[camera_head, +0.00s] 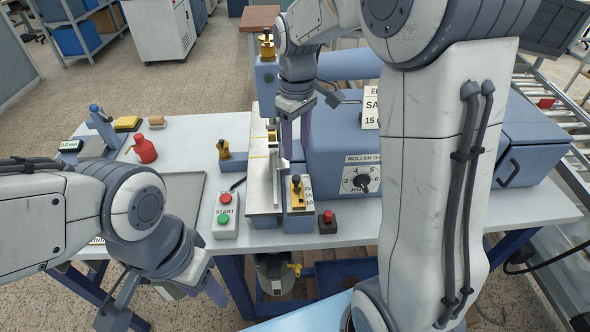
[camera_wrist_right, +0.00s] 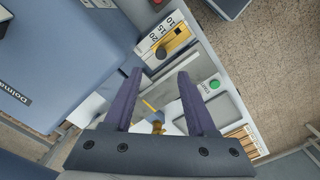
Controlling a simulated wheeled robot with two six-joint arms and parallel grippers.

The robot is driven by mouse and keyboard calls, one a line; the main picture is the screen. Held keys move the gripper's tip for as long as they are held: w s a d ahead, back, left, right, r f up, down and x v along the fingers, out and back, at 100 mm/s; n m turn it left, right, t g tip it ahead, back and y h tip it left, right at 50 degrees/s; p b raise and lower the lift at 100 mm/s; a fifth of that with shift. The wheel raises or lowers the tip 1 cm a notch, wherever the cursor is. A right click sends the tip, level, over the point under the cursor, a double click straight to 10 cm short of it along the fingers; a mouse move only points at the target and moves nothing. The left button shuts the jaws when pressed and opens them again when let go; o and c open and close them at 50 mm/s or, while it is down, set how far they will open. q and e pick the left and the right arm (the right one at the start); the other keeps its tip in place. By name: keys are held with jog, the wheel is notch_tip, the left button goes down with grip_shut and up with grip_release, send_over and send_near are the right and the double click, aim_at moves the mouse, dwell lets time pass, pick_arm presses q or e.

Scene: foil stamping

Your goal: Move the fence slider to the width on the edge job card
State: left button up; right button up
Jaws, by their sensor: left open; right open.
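The edge job card (camera_head: 370,116) stands on the blue-grey machine, partly hidden by my right arm; "SA" and "15" can be read. The likely fence slider, a yellow block with a dark knob (camera_head: 297,192), sits at the table's front beside a number scale. In the right wrist view the yellow slider (camera_wrist_right: 180,37) lies along a scale marked 10, 15 and 20; its exact setting is unclear. My right gripper (camera_head: 294,138) is open and empty above the fence strip, behind the slider. In its wrist view the fingertips (camera_wrist_right: 160,76) point toward the slider, apart from it. My left gripper (camera_head: 165,303) is open below the table's front edge.
A START button box (camera_head: 225,216) stands left of the slider, and a small red-button box (camera_head: 327,222) right of it. A roller gap dial (camera_head: 361,180) is on the machine's front. A red bottle (camera_head: 144,149) stands at the left. My right arm blocks the machine's middle.

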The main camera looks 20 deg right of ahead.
aim_at(296, 177)
notch_tip(296, 177, down, 9)
jog(key=shift+s+f+p, duration=0.1)
jog(key=shift+f+p, duration=0.1)
jog(key=shift+p, duration=0.4)
grip_shut()
dwell(1.2)
